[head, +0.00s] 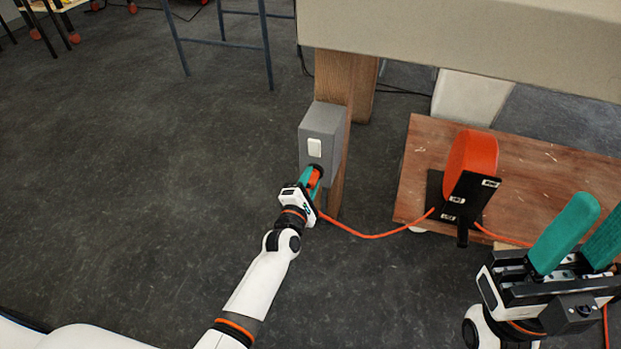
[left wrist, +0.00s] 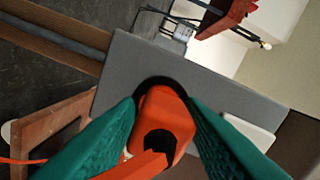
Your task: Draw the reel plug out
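The orange reel plug (head: 315,179) sits at the front of the grey socket box (head: 322,125), below a white switch. In the left wrist view the plug (left wrist: 163,118) is seated in a black round socket in the grey face (left wrist: 140,65). My left gripper (head: 311,177) has its green fingers on both sides of the plug, seemingly touching it. The orange cable (head: 370,236) runs from the plug to the orange reel (head: 472,155) on its black stand. My right gripper (head: 590,232) is at the lower right, its green fingers apart with nothing seen between them.
The box is fixed to a wooden post (head: 335,80) under a pale tabletop (head: 470,35). The reel stands on a reddish-brown wooden board (head: 540,185) to the right. Dark floor (head: 130,180) to the left is clear. A blue-legged stand (head: 222,42) is at the back.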

